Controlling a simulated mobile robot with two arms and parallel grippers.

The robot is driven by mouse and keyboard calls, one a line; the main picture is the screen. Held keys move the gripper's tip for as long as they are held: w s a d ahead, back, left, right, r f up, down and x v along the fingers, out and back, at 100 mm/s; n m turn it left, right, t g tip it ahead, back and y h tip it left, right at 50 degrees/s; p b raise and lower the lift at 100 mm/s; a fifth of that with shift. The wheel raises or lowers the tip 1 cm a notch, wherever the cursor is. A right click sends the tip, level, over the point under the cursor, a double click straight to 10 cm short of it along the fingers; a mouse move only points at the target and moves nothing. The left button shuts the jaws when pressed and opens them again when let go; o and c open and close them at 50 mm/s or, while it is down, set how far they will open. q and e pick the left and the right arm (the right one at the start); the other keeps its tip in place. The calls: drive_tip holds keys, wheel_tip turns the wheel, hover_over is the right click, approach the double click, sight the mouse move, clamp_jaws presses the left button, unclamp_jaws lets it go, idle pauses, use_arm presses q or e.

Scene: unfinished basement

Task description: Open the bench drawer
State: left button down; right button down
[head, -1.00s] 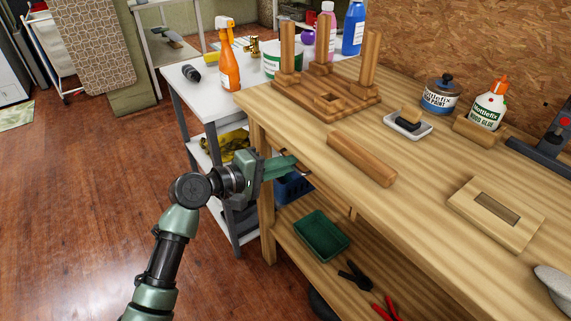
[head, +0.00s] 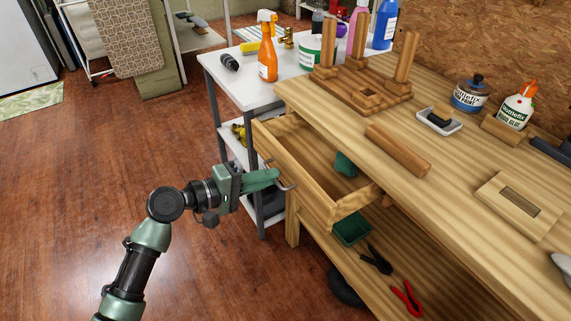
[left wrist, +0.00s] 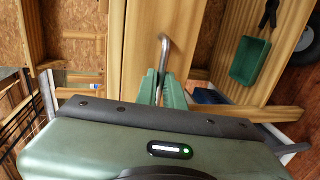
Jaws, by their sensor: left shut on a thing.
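The bench drawer (head: 297,184) is a wooden box pulled well out from under the top of the wooden bench (head: 443,150). Its inside shows, with a small green thing (head: 345,164) toward the bench side. My left gripper (head: 279,180) is at the drawer's front and shut on the metal bar handle (head: 289,186). In the left wrist view the green fingers (left wrist: 158,86) close around the handle (left wrist: 163,50), with the drawer front (left wrist: 140,45) just beyond. My right gripper is not in view.
The lower shelf holds a green tray (head: 352,229) and red-handled pliers (head: 407,298). A white side table (head: 247,88) stands close behind.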

use_arm(q)
drive_tip(key=f+v, duration=0.1)
drive_tip(key=v, duration=0.5)
drive_tip(key=shift+s+a, duration=0.25)
drive_tip(key=shift+a, duration=0.2)
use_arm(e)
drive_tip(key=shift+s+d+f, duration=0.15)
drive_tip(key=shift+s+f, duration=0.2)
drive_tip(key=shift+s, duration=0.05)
use_arm(q)
drive_tip(key=shift+f, duration=0.1)
drive_tip(key=c, duration=1.5)
unclamp_jaws()
drive_tip(key=shift+c, duration=0.2)
drive_tip(key=v, duration=0.7)
drive_tip(key=shift+s+a, duration=0.25)
drive_tip(key=shift+a, duration=0.05)
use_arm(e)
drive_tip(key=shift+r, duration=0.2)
